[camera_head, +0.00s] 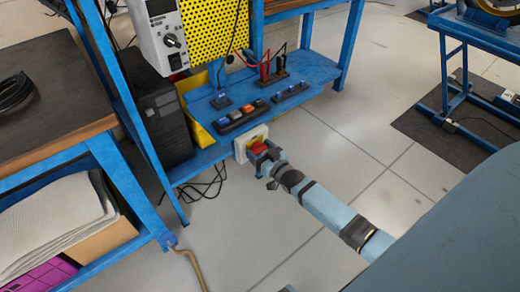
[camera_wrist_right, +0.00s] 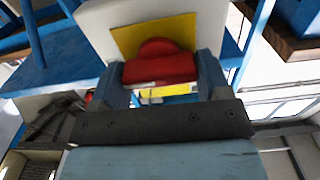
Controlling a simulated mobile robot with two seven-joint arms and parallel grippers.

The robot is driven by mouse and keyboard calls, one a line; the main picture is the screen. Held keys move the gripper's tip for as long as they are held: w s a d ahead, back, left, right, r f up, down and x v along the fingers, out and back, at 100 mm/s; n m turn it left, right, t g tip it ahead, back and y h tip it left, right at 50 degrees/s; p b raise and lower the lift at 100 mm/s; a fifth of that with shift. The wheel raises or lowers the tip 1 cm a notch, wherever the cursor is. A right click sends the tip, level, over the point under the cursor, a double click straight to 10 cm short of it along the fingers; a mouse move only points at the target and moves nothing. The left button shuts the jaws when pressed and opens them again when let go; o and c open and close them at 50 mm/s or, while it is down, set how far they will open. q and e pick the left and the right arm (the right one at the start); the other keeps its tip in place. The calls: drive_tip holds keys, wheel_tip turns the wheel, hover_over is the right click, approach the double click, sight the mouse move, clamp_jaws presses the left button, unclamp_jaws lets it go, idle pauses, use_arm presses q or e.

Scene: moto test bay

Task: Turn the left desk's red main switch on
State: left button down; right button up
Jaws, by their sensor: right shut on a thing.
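The red main switch (camera_wrist_right: 160,66) sits on a yellow plate (camera_wrist_right: 186,30) on a white box, and fills the middle of the right wrist view. In the head view the red switch (camera_head: 259,148) shows at the front edge of the blue desk's lower shelf, on the white box (camera_head: 241,145). My right gripper (camera_head: 262,155) is at the switch, with its two blue-grey fingers (camera_wrist_right: 160,78) on either side of the red knob, shut on it. The fingers hide part of the knob's sides. My left gripper is not in view.
The blue shelf (camera_head: 215,122) holds power strips (camera_head: 242,116) and plugs. A black computer tower (camera_head: 160,122) stands left of the switch, with loose black cables (camera_head: 205,187) below.

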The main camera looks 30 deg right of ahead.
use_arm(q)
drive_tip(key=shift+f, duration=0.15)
use_arm(e)
drive_tip(key=o, duration=0.9)
drive_tip(key=shift+o, duration=0.2)
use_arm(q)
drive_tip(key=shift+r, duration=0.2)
use_arm(e)
drive_tip(key=shift+s, duration=0.3)
use_arm(q)
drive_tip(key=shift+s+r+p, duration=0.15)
drive_tip(key=shift+p, duration=0.75)
use_arm(e)
drive_tip(key=s+d, duration=0.1)
drive_tip(key=s, duration=1.2)
drive_tip(key=shift+s, duration=0.1)
